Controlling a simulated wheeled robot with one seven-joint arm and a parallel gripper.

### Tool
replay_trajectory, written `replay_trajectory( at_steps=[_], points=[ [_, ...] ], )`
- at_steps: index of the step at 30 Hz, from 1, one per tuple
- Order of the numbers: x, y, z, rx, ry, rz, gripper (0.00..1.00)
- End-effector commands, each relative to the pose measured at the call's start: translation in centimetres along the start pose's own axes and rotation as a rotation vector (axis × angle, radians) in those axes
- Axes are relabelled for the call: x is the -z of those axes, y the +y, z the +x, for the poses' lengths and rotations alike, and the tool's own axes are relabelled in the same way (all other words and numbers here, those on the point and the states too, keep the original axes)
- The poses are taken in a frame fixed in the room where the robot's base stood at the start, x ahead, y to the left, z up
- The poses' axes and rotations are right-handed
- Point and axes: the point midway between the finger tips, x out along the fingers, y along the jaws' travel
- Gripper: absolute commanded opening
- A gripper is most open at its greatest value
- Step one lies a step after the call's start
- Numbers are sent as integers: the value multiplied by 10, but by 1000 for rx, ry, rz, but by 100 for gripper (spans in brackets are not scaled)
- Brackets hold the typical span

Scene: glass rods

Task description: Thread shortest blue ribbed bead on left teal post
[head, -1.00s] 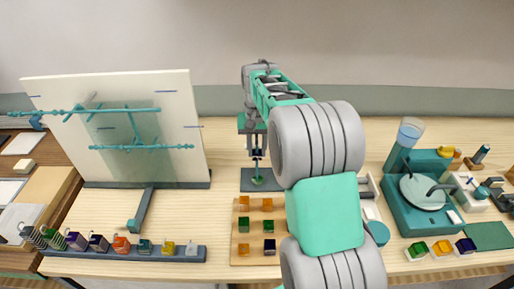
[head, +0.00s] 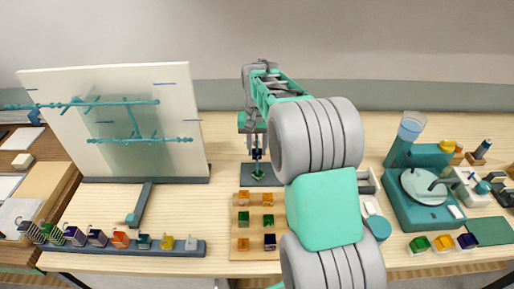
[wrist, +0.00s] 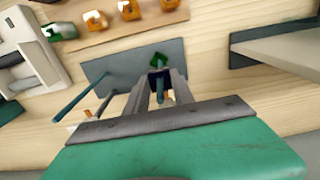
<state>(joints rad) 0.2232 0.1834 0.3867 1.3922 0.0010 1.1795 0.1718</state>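In the head view my gripper (head: 257,153) points down over a dark plate (head: 248,181), its fingers around a small dark blue bead (head: 257,151). The bead's ribs are too small to make out. A green bead (head: 257,176) sits low on the plate below it and also shows in the wrist view (wrist: 158,60). My arm hides the plate's right side in the head view.
A wooden bead tray (head: 256,210) with several orange, green and blue beads lies in front of the plate. A pale panel with teal branched rods (head: 130,140) stands left, and a rack of coloured blocks (head: 120,248) lies front left. A teal machine (head: 425,190) stands right.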

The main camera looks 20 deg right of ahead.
Motion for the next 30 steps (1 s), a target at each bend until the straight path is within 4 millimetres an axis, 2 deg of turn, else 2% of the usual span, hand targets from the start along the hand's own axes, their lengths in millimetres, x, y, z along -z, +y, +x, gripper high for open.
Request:
replay_trajectory(
  at_steps=[1,8,17,20,27,30],
  points=[
    [0,0,0,0,0,0,34],
    [0,0,0,0,0,0,53],
    [0,0,-3,0,2,0,54],
    [1,0,-16,1,4,0,54],
    [1,0,-64,1,3,0,54],
    [0,0,-75,0,2,0,54]
  ],
)
